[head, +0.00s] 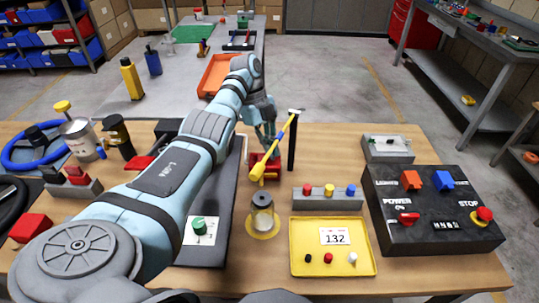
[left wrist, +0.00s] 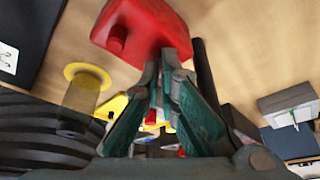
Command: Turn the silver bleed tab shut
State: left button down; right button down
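My left gripper (head: 266,138) reaches down at the red block (head: 264,168) at the back middle of the wooden bench. In the left wrist view the red block (left wrist: 140,28) shows a round red knob on its side. The gripper's fingertips (left wrist: 166,62) come close together right at the block's edge and look shut. I cannot make out the silver bleed tab in either view. The fingertips and the arm may hide it, so I cannot tell whether it is between them. My right gripper is not in view.
A glass jar (head: 262,216), a button strip (head: 328,199), a yellow tray (head: 364,268) and a black control box (head: 430,212) stand nearer or to the right. A dark mat (head: 212,246) lies under my arm.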

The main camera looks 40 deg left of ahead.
pick_arm(q)
jog(key=shift+d+f+m+g+b, duration=0.1)
jog(key=shift+m+g+b, duration=0.2)
jog(key=shift+m+b, duration=0.45)
jog(key=c, duration=1.9)
grip_release()
jog(key=shift+w, duration=0.1)
